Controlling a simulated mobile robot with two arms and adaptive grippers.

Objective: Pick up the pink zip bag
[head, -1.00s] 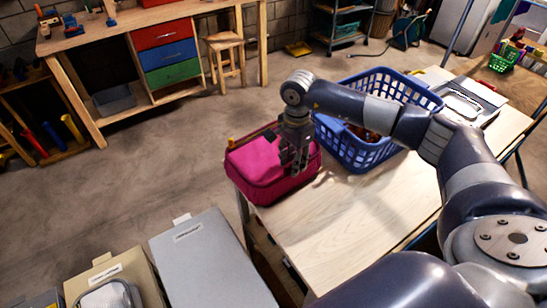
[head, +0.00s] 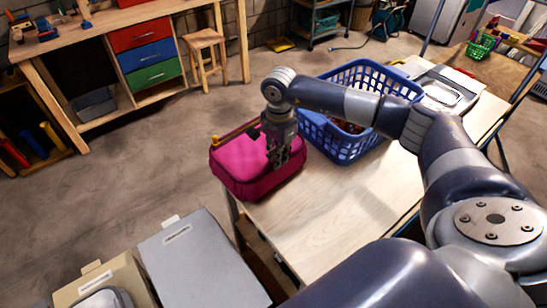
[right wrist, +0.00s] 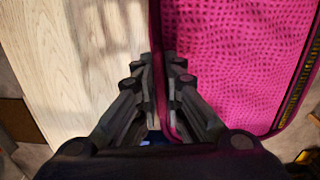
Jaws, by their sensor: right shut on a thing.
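The pink zip bag (head: 240,170) is at the far left corner of the light wooden table (head: 335,215) in the head view. In the right wrist view the bag (right wrist: 245,60) fills the right half, with a zip along its right edge. My right gripper (head: 277,163) is over the bag's right side. In the right wrist view its fingers (right wrist: 159,75) are shut on the bag's near edge, one finger on each side of it. I cannot tell whether the bag's underside touches the table. My left gripper is not in view.
A blue laundry basket (head: 350,145) stands on the table just right of the bag. A grey lidded box (head: 195,260) and a beige box (head: 105,280) are at the lower left. A wooden stool (head: 205,55) and workbench (head: 90,30) stand at the back.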

